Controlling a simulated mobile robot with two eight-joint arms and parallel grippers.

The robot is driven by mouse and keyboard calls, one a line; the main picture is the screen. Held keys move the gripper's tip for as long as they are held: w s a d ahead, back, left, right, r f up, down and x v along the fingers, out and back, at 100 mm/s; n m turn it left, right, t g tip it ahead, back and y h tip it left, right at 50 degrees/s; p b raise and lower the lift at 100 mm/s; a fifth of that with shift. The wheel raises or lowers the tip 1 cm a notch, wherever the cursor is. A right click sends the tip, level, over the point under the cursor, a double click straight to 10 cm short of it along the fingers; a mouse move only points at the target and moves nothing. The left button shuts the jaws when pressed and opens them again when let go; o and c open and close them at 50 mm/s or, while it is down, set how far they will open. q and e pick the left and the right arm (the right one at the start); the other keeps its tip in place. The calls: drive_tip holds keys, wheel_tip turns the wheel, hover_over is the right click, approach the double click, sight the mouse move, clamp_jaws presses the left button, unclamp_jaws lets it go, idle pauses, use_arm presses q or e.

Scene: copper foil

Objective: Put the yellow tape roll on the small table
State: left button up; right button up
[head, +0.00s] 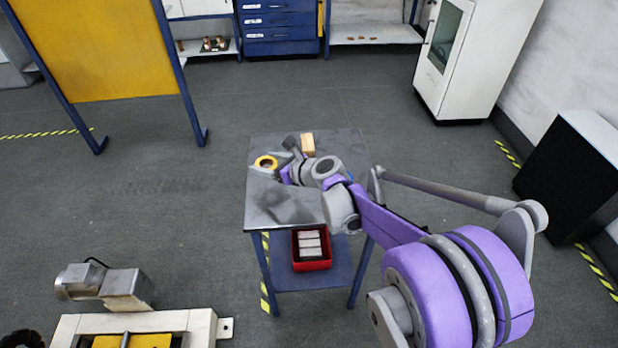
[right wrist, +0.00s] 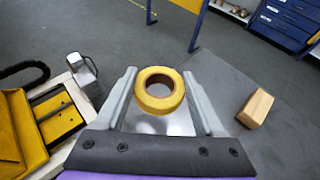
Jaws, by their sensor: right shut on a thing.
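The yellow tape roll (head: 266,162) is over the left part of the small table (head: 345,145), which has a grey metal top. My right gripper (head: 271,158) is shut on the roll. In the right wrist view, the roll (right wrist: 159,106) sits between the two grey fingers (right wrist: 159,75), with its hole facing the camera. A dark shadow lies on the tabletop below my arm. I cannot tell exactly how far the roll is above the top. My left gripper is not in view.
A wooden block (head: 308,143) lies on the table, right of the roll. A red bin (head: 312,262) with pale bars stands on the lower shelf. A machine with a grey motor (head: 110,285) is at the lower left. The table's right rear is clear.

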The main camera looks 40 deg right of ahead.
drive_tip(key=d, duration=0.4)
drive_tip(key=b, duration=0.2)
hover_over(283, 187)
wheel_tip(283, 187, down, 5)
drive_tip(key=shift+w+f, duration=0.1)
drive_tip(key=shift+f+b, duration=0.4)
drive_tip(key=shift+f, duration=1.65)
drive_tip(key=shift+f, duration=0.15)
drive_tip(key=o, duration=1.3)
